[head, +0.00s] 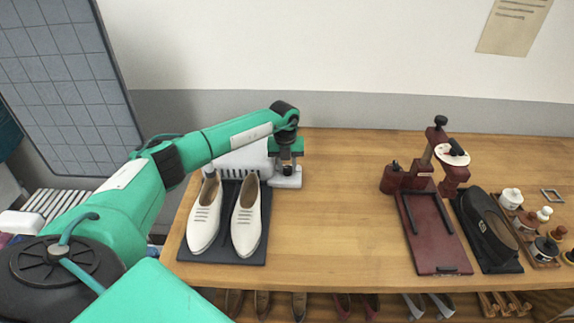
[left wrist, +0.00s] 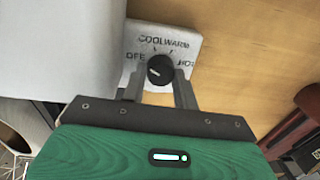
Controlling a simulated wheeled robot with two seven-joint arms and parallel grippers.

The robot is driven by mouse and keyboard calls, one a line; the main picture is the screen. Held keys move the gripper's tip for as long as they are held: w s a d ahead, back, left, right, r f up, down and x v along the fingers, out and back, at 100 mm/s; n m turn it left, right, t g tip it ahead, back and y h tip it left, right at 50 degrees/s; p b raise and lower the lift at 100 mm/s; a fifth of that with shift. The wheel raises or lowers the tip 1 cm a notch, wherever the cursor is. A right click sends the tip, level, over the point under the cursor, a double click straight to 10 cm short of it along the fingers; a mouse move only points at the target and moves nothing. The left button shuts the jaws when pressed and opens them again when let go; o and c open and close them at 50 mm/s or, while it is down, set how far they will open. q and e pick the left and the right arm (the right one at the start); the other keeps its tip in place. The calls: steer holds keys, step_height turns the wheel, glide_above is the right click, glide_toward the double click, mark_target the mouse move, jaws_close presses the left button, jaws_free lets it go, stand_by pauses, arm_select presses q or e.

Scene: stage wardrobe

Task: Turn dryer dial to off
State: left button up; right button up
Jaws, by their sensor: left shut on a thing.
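The shoe dryer (head: 240,160) is a white unit at the left back of the wooden table, behind a pair of white shoes (head: 245,220). Its round black dial (left wrist: 160,66) shows in the left wrist view on a light plate (left wrist: 190,42) lettered OFF, COOL, WARM and HOT. The dial's white mark points left, on the OFF side. My left gripper (left wrist: 159,74) reaches down over the plate and is shut on the dial, one finger on each side. In the head view my left gripper (head: 286,168) hides the dial. My right gripper is not in view.
The shoes stand on a dark mat (head: 225,257). The table's middle (head: 335,210) is clear. More shoes sit below.

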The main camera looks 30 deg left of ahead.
mark_target(285, 169)
arm_select(q)
steer(key=shift+n, duration=1.1)
steer(key=o, duration=1)
steer(key=shift+c, duration=0.2)
steer(key=shift+r, duration=0.1)
step_height(285, 169, up, 14)
steer(key=b, duration=0.3)
steer(key=shift+s+a, duration=0.25)
steer(key=shift+f, duration=0.25)
